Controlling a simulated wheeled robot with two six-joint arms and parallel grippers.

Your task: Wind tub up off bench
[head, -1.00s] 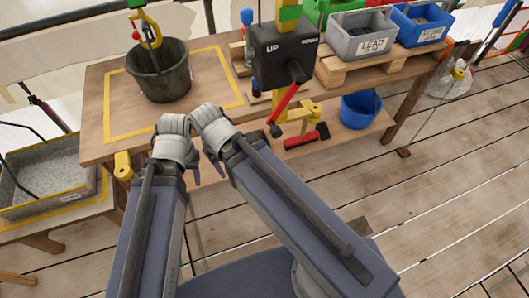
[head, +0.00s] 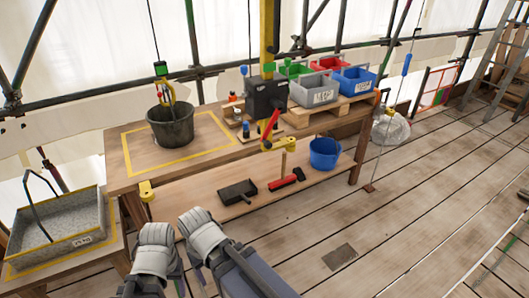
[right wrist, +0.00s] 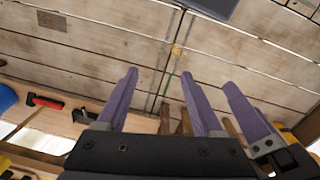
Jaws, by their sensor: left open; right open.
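The tub (head: 171,126) is a dark bucket standing on the bench (head: 116,162) inside a yellow taped square. A yellow hook piece (head: 167,93) hangs over it on a line from above; whether it bears weight cannot be told. A black winch box (head: 266,95) marked UP stands on a yellow post to its right, with a red-handled lever (head: 271,123). My left gripper (head: 155,286) is low in the head view, in front of the bench, open and empty. My right gripper (right wrist: 160,78) is open over the floor in the right wrist view. Both are apart from tub and winch.
A grey tray (head: 55,228) stands on a low table at left. Coloured bins (head: 318,90) sit on a pallet at the bench's right. A brush (head: 238,191), a red hammer (head: 287,181) and a blue bucket (head: 324,153) are on the lower shelf. The plank floor at right is largely clear.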

